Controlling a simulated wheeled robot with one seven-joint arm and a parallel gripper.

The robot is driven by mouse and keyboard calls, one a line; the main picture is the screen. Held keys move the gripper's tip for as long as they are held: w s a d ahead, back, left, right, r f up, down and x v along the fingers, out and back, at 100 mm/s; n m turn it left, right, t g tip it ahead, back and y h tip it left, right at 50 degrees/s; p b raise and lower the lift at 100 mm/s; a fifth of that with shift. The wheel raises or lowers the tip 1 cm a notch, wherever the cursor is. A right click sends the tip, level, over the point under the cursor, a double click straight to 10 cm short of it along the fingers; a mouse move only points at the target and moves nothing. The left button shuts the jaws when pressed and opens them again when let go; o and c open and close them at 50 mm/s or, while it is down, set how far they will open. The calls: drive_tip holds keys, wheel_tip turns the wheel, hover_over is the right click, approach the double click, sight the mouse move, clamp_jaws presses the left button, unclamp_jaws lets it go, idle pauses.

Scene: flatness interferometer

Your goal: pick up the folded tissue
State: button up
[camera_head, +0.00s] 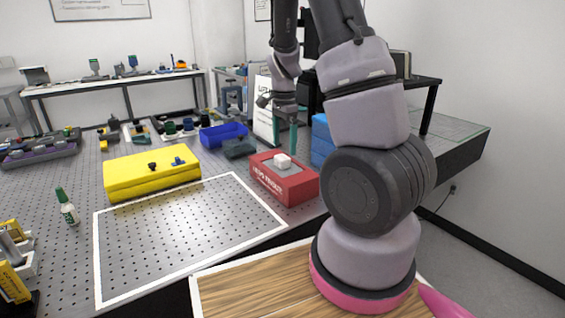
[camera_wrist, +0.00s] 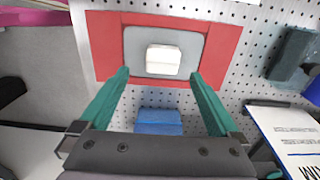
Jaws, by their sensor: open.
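The folded tissue (camera_head: 282,161) is a small white block on the grey top pad of a red box (camera_head: 288,190) with white lettering. In the wrist view the folded tissue (camera_wrist: 163,60) lies on the grey pad, with the red box (camera_wrist: 104,48) framing it. My gripper (camera_wrist: 158,75) is open, its two green fingers spread wide to either side, with their tips near the lower edge of the pad. Nothing is between the fingers. In the head view my gripper (camera_head: 284,130) hangs above the red box; one green finger shows clearly there.
A yellow case (camera_head: 150,174) lies left of the red box, and a blue bin (camera_head: 222,135) and a dark grey block (camera_head: 238,149) stand behind. Blue blocks (camera_head: 322,140) stand close right of the box. The white-outlined perforated area (camera_head: 180,240) in front is clear.

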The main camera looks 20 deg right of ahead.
sight(282, 156)
drive_tip(key=f, duration=0.5)
drive_tip(key=shift+w+a+f, duration=0.1)
drive_tip(key=shift+a+f, duration=0.2)
drive_tip(key=c, duration=1.5)
wheel_tip(282, 156, up, 10)
drive_tip(key=shift+r, duration=0.1)
drive_tip(key=shift+c, duration=0.2)
